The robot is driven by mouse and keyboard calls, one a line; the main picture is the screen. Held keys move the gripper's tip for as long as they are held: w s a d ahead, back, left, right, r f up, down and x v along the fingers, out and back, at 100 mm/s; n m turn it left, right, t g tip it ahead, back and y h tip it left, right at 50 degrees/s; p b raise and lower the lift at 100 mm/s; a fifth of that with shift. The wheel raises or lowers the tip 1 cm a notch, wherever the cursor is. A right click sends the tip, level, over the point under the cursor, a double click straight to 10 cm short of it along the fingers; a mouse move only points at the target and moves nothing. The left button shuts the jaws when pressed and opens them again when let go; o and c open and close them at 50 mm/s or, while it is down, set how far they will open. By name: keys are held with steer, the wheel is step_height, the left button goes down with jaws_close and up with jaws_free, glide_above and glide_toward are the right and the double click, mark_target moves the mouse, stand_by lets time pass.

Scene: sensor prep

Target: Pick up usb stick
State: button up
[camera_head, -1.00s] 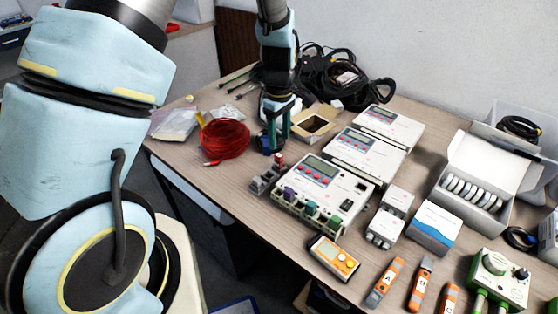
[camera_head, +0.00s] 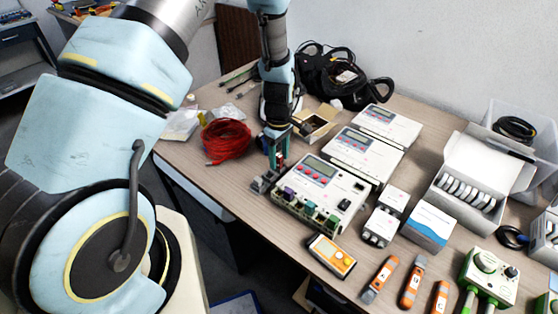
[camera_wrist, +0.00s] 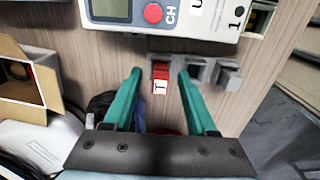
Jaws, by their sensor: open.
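A small red stick with a white "T" label (camera_wrist: 160,80), which looks like the usb stick, stands at a grey block holder (camera_wrist: 192,70) in the wrist view. My gripper (camera_wrist: 159,74) is open, with its green fingers on either side of the stick and a gap showing on both sides. In the head view my gripper (camera_head: 275,160) points down at the grey holder (camera_head: 263,182) and hides most of the stick. I cannot tell how deep the stick sits in the holder.
A white device with a display (camera_head: 318,195) stands close beside the holder. A red cable coil (camera_head: 227,141) and an open cardboard box (camera_head: 316,126) lie near my gripper. An orange meter (camera_head: 332,255) lies at the front edge.

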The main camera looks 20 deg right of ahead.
jaws_close()
steer(key=shift+r, duration=0.15)
stand_by(0.5)
